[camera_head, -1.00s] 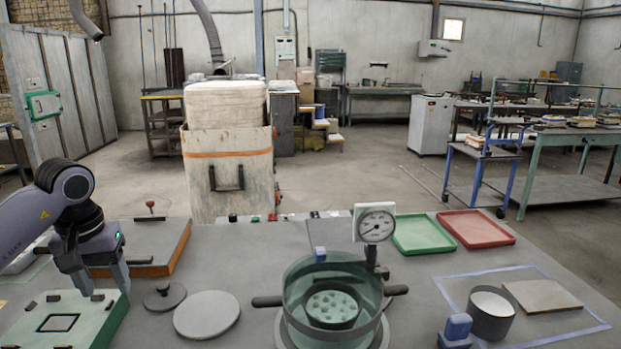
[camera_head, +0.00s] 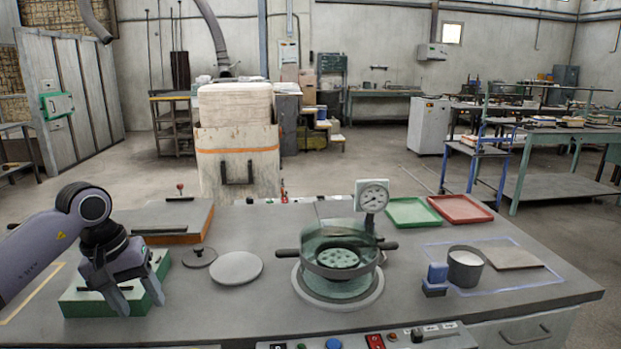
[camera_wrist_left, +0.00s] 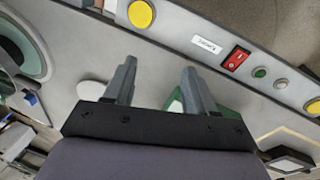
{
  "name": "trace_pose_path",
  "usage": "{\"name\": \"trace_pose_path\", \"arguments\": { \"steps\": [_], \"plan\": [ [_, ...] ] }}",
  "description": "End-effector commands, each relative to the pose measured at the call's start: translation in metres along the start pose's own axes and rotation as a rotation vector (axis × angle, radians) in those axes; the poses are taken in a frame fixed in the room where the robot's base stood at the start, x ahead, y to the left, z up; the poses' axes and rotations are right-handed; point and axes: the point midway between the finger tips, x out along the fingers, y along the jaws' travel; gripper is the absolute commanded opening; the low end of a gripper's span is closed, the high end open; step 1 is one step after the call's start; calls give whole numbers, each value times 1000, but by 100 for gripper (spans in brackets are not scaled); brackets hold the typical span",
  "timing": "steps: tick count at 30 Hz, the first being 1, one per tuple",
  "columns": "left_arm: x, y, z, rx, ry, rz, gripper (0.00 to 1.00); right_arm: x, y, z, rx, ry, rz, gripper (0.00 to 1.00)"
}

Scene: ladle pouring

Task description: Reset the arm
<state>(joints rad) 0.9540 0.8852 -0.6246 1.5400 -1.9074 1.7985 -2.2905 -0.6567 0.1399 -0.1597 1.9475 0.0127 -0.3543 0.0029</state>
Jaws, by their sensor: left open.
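My left gripper (camera_head: 140,296) is in the head view at the left, above the green block-like fixture (camera_head: 85,301) on the table. Its two fingers are spread and hold nothing. In the left wrist view the gripper (camera_wrist_left: 158,82) also shows its fingers apart, with bare table and part of the green fixture beyond them. The left arm comes in from the left edge and covers part of the fixture. My right gripper is in neither view.
A glass vessel (camera_head: 338,240) with side handles and a gauge (camera_head: 372,196) stands mid-table. A white disc (camera_head: 236,268) and small dark lid (camera_head: 199,257) lie to its left. At right are a cup (camera_head: 465,270), blue-handled item (camera_head: 436,278), green tray (camera_head: 412,212) and red tray (camera_head: 461,208).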

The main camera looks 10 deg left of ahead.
Motion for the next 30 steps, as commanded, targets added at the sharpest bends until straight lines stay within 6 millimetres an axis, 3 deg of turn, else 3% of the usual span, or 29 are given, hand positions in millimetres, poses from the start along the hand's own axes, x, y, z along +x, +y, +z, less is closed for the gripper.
{"name": "trace_pose_path", "arguments": {
  "steps": [3,7,12,15,20,26,27,30],
  "plan": [
    [37,50,33,-109,-120,203,56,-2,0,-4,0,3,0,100],
    [62,105,77,-308,-320,437,56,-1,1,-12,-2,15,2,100],
    [68,168,133,-707,-706,711,56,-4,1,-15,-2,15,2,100],
    [61,191,152,-991,-977,818,56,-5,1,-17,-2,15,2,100],
    [50,204,159,-1496,-1455,897,56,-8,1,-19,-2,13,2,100],
    [70,178,147,-2174,-2109,811,56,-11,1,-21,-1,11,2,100],
    [79,168,145,2073,2015,-690,56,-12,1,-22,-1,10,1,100],
    [110,137,147,1779,1747,-413,56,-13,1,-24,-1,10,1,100]
  ]
}}
